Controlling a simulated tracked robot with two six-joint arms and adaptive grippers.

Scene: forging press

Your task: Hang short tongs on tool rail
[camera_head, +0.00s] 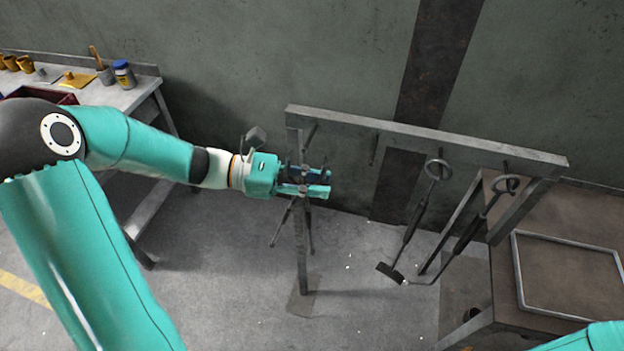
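The tool rail (420,133) is a grey bar on posts, running from the centre to the right, with several short pegs along it. My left gripper (318,183) is in front of the rail's left post, below the bar. It appears shut on dark short tongs (309,232), whose two thin legs hang splayed below the fingers. The fingers hide the middle of the tongs, and the tongs are below the bar. Only a piece of my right arm shows at the lower right corner; its gripper is out of view.
Two long dark tools with ring ends, one (416,215) and another (475,228), hang at the rail's right part. A brown table (570,225) stands at the right. A workbench (135,95) with cups and a jar is at the left. Pegs near the left end look free.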

